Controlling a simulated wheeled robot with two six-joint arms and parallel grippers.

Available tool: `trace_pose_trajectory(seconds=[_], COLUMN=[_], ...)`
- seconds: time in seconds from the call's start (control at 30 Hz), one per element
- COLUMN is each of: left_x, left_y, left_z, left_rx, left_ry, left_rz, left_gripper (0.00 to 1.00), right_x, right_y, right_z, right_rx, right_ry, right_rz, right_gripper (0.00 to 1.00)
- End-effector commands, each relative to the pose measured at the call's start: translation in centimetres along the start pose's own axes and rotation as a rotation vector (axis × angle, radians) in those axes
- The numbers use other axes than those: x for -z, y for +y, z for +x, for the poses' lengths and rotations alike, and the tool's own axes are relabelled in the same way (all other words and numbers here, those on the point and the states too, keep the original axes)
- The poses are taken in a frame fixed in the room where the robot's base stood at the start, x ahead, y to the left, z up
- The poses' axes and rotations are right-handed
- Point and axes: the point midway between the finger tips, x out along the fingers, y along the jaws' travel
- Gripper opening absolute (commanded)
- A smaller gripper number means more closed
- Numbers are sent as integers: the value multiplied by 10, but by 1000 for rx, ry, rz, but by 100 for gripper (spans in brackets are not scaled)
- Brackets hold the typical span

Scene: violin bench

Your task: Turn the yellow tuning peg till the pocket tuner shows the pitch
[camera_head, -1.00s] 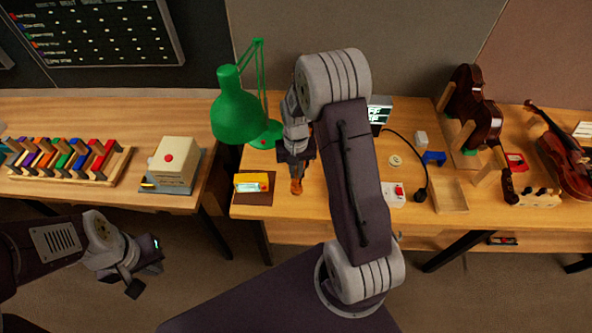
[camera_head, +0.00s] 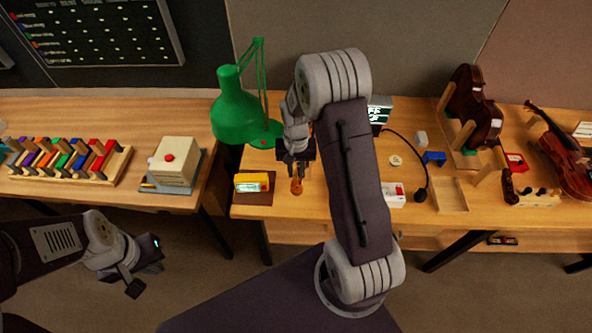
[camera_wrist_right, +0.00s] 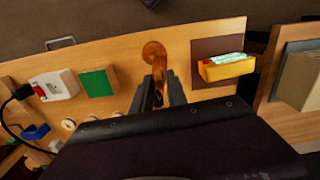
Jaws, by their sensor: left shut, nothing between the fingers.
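The pocket tuner (camera_head: 251,183) is a yellow box with a pale lit screen on a brown mat; it also shows in the right wrist view (camera_wrist_right: 226,67). The screen's reading is too small to make out. An orange-brown wooden scroll-like piece (camera_wrist_right: 154,53) with a round end stands out from between the fingers of my right gripper (camera_wrist_right: 159,92). In the head view my right gripper (camera_head: 297,168) is just behind this piece, its fingers apart on either side. I cannot make out a yellow peg. My left gripper (camera_head: 144,272) is shut and empty, off the bench at lower left.
A green lamp (camera_head: 238,113) stands close behind the tuner. A white box with a red button (camera_wrist_right: 54,84) and a green block (camera_wrist_right: 98,82) lie beside the wooden piece. Violins (camera_head: 568,160) and a wooden tray (camera_head: 450,195) are at the right.

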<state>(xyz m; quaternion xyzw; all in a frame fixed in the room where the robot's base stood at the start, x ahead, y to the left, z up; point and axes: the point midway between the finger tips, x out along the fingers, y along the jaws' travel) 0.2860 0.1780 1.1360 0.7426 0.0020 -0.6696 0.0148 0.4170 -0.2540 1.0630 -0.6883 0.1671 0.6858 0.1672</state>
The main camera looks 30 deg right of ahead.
Motion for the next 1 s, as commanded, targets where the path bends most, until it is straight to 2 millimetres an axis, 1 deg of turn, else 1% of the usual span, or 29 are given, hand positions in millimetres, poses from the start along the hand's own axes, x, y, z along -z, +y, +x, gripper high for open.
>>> trace_pose_trajectory(seconds=[0.17,0.23,0.27,0.5,0.6,0.73,1.0], left_x=[0,0,-1,-2,-2,-2,-2], left_y=[0,0,0,0,0,0,0], left_z=[1,4,6,16,17,18,17], left_rx=[0,0,0,0,0,0,0], left_ry=[0,0,0,0,0,0,0], left_rz=[0,0,0,0,0,0,0], left_gripper=[0,0,0,0,0,0,0], right_x=[0,1,1,1,1,0,0], right_y=[0,0,0,0,0,0,0], right_z=[-2,-9,-14,-67,-82,-90,-90], right_rx=[0,1,1,2,1,0,0], right_ry=[-1,2,4,5,3,-1,-1], right_rz=[0,0,0,0,0,0,0], right_gripper=[19,19,19,19,19,19,19])
